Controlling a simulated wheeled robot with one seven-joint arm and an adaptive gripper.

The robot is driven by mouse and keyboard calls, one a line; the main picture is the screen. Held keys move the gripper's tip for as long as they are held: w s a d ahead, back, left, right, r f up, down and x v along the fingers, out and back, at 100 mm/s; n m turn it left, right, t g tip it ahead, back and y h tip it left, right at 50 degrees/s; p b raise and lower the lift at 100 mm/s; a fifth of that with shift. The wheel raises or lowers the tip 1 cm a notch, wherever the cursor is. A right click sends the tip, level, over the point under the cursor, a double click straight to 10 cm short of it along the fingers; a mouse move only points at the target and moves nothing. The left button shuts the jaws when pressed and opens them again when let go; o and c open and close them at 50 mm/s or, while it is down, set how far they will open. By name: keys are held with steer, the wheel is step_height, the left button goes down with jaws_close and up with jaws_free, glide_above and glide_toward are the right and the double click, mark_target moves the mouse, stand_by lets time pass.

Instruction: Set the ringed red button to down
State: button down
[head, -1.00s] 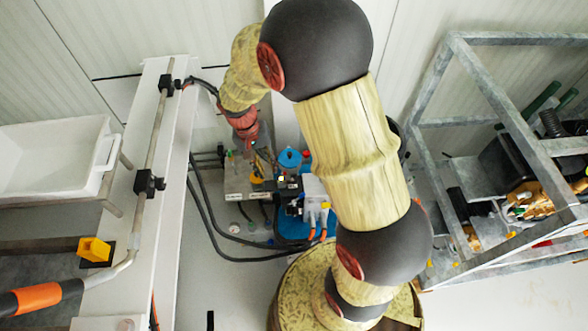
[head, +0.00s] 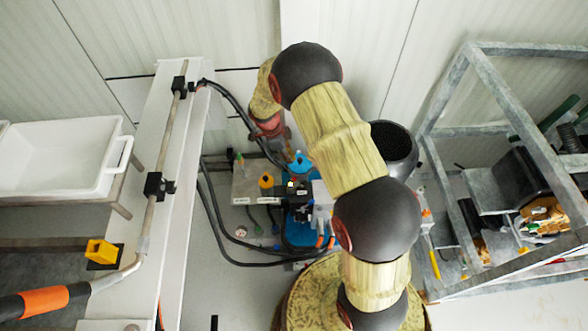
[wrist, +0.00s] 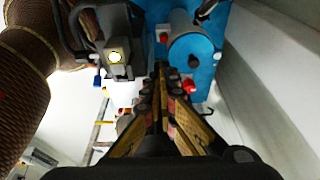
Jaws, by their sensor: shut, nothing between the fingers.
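My gripper (wrist: 160,75) is shut and empty in the wrist view, its tips in front of the blue machine part. A small red knob-like part (wrist: 189,86) shows just right of the fingertips, apart from them in the picture. I cannot tell whether it is the ringed red button; no ring is clear. Another small red spot (wrist: 163,38) lies above the fingers.
A grey control box (head: 247,180) with an orange knob (head: 266,180) stands beside the pump. Black hoses (head: 215,215) loop on its left. A white bench (head: 165,230) with a rail and a metal frame (head: 450,90) flank the area.

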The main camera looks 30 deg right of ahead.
mark_target(296, 179)
steer(key=b+x, duration=0.1)
steer(key=x, duration=0.3)
steer(key=b+x, duration=0.1)
steer(key=x, duration=0.3)
steer(key=b+x, duration=0.1)
steer(key=x, duration=0.3)
steer(key=shift+a+f+b, duration=0.3)
steer(key=shift+f+b, duration=0.05)
steer(key=shift+f, duration=0.45)
steer(key=shift+f, duration=0.1)
step_height(296, 179, down, 2)
steer(key=shift+f+b, duration=0.1)
steer(key=shift+b, duration=1.1)
steer(key=shift+s+f, duration=0.1)
steer(key=shift+f, duration=0.15)
